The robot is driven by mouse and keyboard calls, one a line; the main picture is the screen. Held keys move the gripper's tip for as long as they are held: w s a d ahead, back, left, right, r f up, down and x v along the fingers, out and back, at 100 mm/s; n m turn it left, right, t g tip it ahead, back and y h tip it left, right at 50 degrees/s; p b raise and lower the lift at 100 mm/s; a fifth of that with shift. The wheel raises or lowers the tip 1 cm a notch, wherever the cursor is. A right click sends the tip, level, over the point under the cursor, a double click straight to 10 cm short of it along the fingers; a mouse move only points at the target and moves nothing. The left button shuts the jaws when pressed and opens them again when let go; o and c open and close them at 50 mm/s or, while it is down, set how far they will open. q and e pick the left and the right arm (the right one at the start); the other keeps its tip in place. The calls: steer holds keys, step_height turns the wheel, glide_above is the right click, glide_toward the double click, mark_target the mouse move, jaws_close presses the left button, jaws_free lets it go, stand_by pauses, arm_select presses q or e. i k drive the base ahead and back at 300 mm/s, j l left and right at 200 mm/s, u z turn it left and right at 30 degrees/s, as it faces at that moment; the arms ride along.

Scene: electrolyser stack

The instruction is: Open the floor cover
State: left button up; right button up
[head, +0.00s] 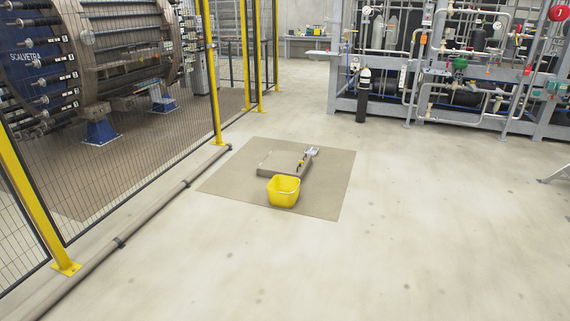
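Neither of my grippers shows in the head view.
A yellow-posted mesh fence (215,100) runs along the left, with a floor pipe (160,206) beside it. A large round stack stands behind the fence. A pipe rack (440,75) and a black cylinder (363,96) stand at the back right. The pale floor in front and right is clear.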

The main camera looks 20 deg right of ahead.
mark_target(280, 162)
steer(key=i+l+z, duration=0.6)
steer(key=i+l, duration=0.15)
steer(key=i+l+z, duration=0.3)
steer(key=i, duration=0.25)
steer(key=i+z, duration=0.3)
steer(key=i, duration=0.15)
steer(key=i+z, duration=0.25)
steer(key=i, duration=1.45)
steer(key=i+l, duration=0.1)
steer(key=i, duration=1.05)
steer(key=i+u, duration=0.4)
steer(key=i+l+u, duration=0.15)
steer(key=i+u, duration=0.25)
steer(key=i+l+u, duration=0.25)
steer(key=i+u, duration=0.15)
steer(key=i, duration=0.05)
